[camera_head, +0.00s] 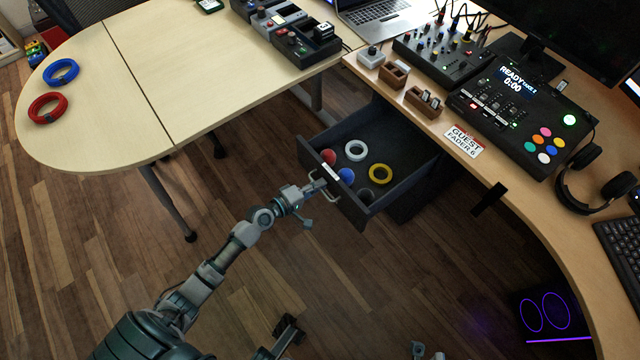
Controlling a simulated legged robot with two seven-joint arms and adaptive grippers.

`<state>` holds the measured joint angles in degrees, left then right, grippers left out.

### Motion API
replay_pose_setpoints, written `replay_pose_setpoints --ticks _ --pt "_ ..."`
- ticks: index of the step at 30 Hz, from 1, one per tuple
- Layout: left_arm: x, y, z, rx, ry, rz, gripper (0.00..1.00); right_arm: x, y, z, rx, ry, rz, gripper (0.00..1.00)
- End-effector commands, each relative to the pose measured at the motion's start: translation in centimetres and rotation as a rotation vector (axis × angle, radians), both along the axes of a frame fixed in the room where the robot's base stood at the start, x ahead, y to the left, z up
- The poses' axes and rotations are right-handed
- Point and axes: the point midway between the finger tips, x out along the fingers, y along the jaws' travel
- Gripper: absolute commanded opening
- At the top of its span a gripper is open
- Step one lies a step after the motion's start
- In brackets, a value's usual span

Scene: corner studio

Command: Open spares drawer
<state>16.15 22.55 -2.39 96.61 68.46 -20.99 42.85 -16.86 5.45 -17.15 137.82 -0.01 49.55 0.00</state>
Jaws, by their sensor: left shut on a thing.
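The dark grey spares drawer (412,185) stands pulled out from under the right desk, its inside in plain view. In it lie a white ring (356,151), a yellow ring (380,174), a red knob-like piece (328,157), a blue one (346,175) and a dark one (365,194). My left gripper (312,190) is shut on the drawer's pale bar handle (333,198) at the front panel. Small grey parts at the bottom edge may be my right gripper (428,352); its jaws cannot be made out.
The right desk holds a control console (520,115), a mixer (445,50), wooden holders (425,101), headphones (598,180) and a "Guest Fader 6" card (464,140). The left table (150,60) bears blue and red cable coils (61,72). Wooden floor before the drawer is mostly clear.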

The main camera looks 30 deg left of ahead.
Motion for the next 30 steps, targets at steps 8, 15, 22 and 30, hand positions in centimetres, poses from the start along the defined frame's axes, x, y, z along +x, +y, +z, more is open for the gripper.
replay_pose_setpoints --ticks 8,15,22,30 --pt "-0.1 0.2 -0.4 0.003 0.006 0.002 0.22 0.0 0.0 0.0 0.001 0.0 0.0 0.4" --pt "-0.2 0.1 -0.1 0.001 0.003 0.002 0.22 0.0 0.0 0.3 0.004 -0.012 -0.003 0.4" --pt "-3.3 1.3 0.4 0.003 0.004 0.001 0.22 -0.1 0.0 0.3 0.002 -0.011 -0.001 0.4" --pt "-8.7 3.3 1.5 0.004 0.007 0.0 0.22 -0.1 0.0 0.3 0.002 -0.01 -0.001 0.4"
